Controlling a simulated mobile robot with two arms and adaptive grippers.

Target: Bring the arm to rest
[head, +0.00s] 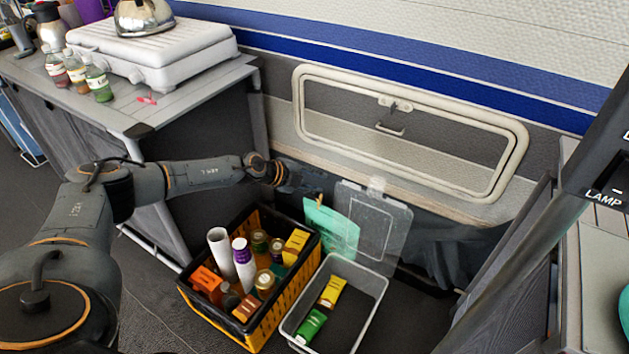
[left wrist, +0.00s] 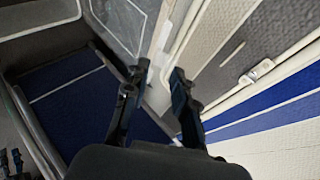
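My left arm reaches in from the left of the head view, stretched out toward the caravan wall. Its dark left gripper (head: 303,180) is above the far end of the black and yellow crate, close to the upright lid. In the left wrist view the two fingers of the gripper (left wrist: 155,78) stand apart with nothing between them.
The crate (head: 258,335) holds jars, bottles and packets. A clear bin (head: 375,285) beside it holds yellow and green packets, with a clear lid (head: 372,228) behind. A stove (head: 150,45) and bottles (head: 98,84) stand on the left counter. A dark pole (head: 545,235) crosses the right.

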